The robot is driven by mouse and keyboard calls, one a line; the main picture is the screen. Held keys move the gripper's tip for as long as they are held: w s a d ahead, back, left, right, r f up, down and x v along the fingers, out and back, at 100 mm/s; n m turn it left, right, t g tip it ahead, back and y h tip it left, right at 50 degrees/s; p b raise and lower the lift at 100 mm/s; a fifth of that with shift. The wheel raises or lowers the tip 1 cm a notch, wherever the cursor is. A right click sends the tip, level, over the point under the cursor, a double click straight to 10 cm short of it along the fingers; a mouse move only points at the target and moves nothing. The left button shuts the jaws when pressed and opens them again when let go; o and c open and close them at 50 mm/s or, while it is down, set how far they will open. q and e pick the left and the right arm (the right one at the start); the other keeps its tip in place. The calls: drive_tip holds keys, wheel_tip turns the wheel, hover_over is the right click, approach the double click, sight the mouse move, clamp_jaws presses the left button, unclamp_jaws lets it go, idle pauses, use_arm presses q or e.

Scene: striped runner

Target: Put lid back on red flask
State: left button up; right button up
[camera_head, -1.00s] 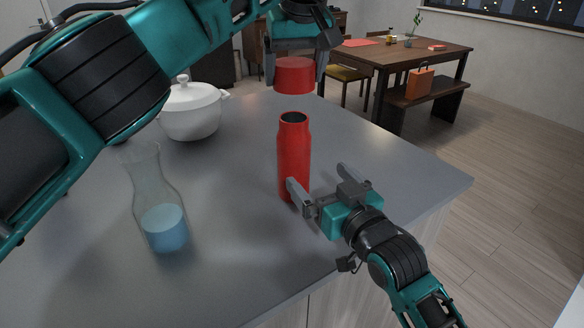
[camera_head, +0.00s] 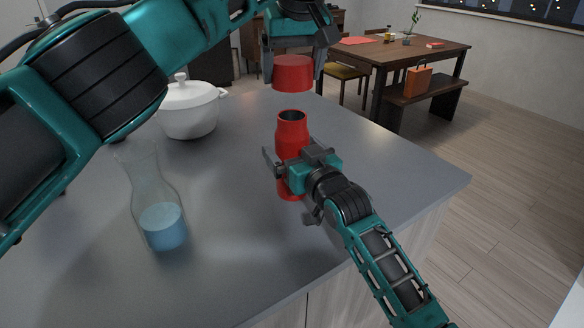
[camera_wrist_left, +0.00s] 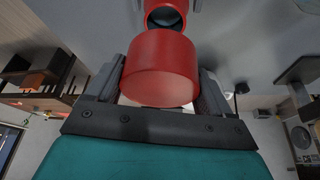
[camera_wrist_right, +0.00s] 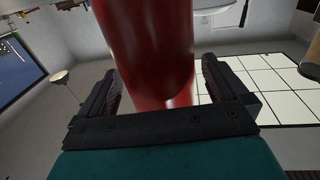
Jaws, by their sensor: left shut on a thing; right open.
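The red flask (camera_head: 291,135) stands upright and open on the grey counter, its dark mouth showing at the top. My left gripper (camera_head: 293,72) is shut on the red lid (camera_head: 292,74) and holds it above the flask's mouth, with a gap between. In the left wrist view the lid (camera_wrist_left: 160,68) sits between the fingers, the flask's mouth (camera_wrist_left: 165,18) beyond it. My right gripper (camera_head: 286,166) is open at the flask's lower body. In the right wrist view the flask (camera_wrist_right: 150,50) stands between its spread fingers, with gaps showing at both sides.
A glass carafe with blue liquid (camera_head: 162,225) stands at the front left of the counter (camera_head: 235,240). A white lidded pot (camera_head: 190,110) stands behind it. The counter's right part is clear up to its edge. A dining table and bench lie beyond.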

drive_tip(key=shift+w+a, duration=0.25)
drive_tip(key=shift+w, duration=0.25)
drive_tip(key=c, duration=1.4)
use_arm(q)
hover_over(292, 134)
drive_tip(key=w, duration=0.3)
drive_tip(key=shift+s+f, duration=0.1)
drive_tip(key=shift+f, duration=2.4)
use_arm(e)
drive_tip(key=shift+c, duration=0.2)
use_arm(q)
drive_tip(key=shift+f, duration=0.85)
drive_tip(key=shift+f, duration=0.55)
